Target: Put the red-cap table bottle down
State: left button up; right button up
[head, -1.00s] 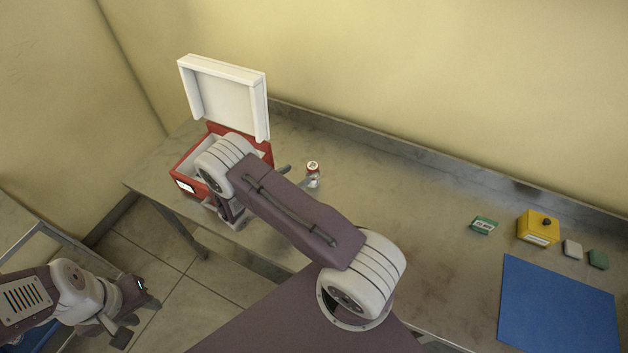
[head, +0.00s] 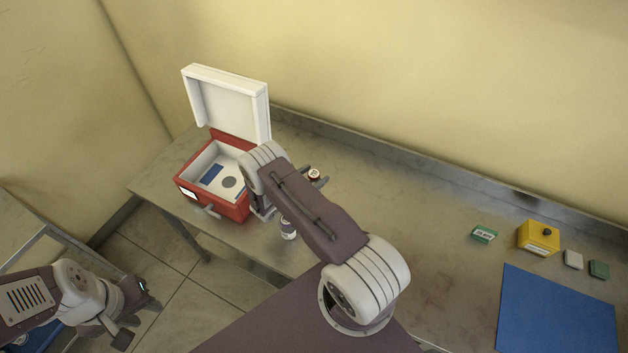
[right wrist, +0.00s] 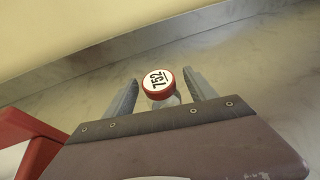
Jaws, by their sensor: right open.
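The red-cap bottle (head: 314,174) is upright on the grey table; its body is mostly hidden by my arm. In the right wrist view its red cap (right wrist: 158,83) has a white top marked 752. My right gripper (head: 312,179) is open, with one finger on each side of the bottle. In the right wrist view a gap shows between the cap and each finger of the right gripper (right wrist: 160,82). My left gripper (head: 138,312) is over the floor at the lower left, away from the bottle, its fingers apart and empty.
A red box (head: 232,208) with its white lid (head: 232,108) raised stands left of my right arm. Another small bottle (head: 288,230) stands near the front edge.

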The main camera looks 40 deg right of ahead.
jog(key=shift+d, duration=0.15)
grip_shut()
jog(key=shift+w+r, duration=0.1)
jog(key=shift+r, duration=0.35)
notch_tip(320, 180, up, 3)
jog(key=shift+r+b, duration=0.15)
jog(key=shift+b, duration=0.55)
jog(key=s+d+r+b, duration=0.1)
jog(key=s+d+r, duration=0.1)
jog(key=s+r, duration=0.4)
jog(key=s, duration=0.5)
jog(key=shift+s+d+r+b, duration=0.2)
jog(key=shift+s+r+b, duration=0.05)
jog(key=shift+r+b, duration=0.15)
